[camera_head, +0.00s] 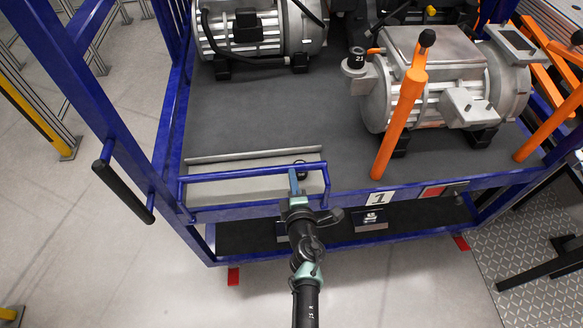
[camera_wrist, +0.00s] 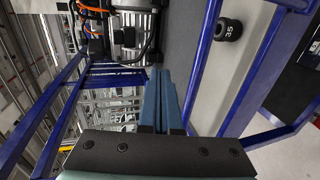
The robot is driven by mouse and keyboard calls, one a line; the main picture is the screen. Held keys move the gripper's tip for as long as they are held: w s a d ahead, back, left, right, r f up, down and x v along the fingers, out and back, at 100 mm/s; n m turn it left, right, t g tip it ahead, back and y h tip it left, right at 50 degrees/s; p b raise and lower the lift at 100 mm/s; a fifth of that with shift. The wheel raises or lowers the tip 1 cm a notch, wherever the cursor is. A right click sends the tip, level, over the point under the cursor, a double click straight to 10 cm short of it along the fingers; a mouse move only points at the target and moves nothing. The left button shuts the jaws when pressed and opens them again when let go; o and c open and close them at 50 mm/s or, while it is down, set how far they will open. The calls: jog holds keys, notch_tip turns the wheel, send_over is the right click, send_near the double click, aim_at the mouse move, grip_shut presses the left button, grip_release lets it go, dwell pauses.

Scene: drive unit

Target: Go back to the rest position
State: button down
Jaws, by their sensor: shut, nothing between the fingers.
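My gripper (camera_head: 293,178) is at the front of the blue cart, at the blue front bar of a small pale ledge. Its blue fingers also show in the wrist view (camera_wrist: 161,90), pressed together with nothing between them. A small black round piece (camera_head: 300,168) lies on the ledge just by my fingertips. In the wrist view this black piece (camera_wrist: 228,30), marked 35, sits on a pale strip to the right of my fingers, apart from them. My arm reaches up from the bottom of the head view.
The blue cart frame (camera_head: 167,130) surrounds the grey deck (camera_head: 250,115). A motor unit (camera_head: 255,35) stands at the back, another (camera_head: 440,85) at the right with orange bars (camera_head: 400,120). A black handle (camera_head: 122,190) sticks out left. Open floor (camera_head: 90,260) lies at lower left.

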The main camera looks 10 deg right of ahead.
jog(key=shift+s+a+r, duration=0.1)
jog(key=shift+s+r, duration=0.05)
jog(key=shift+r, duration=0.1)
jog(key=w+d+r+m+t+h+b, duration=0.25)
jog(key=r+m, duration=0.25)
jog(key=r, duration=1.1)
jog(key=w+d+r+m+t+h+b, duration=0.15)
jog(key=r+m+t+h+b, duration=0.35)
jog(key=r, duration=1.2)
jog(key=s+a+r+m+t+y, duration=0.1)
jog(key=s+a+r+m, duration=0.2)
jog(key=r, duration=0.5)
jog(key=s+a+r+m+t+y, duration=0.1)
jog(key=s+r+m, duration=0.35)
jog(key=r, duration=0.35)
jog(key=s+a+r+t+y+b, duration=0.1)
jog(key=s+a+r+y, duration=0.1)
jog(key=s, duration=0.5)
jog(key=s+a+r+t+y+b, duration=0.1)
jog(key=s+a+r+y+b, duration=0.1)
jog(key=s+r, duration=0.4)
jog(key=shift+s+a+r+t+y, duration=0.4)
jog(key=shift+a+r+y, duration=0.2)
jog(key=shift+a+y, duration=0.25)
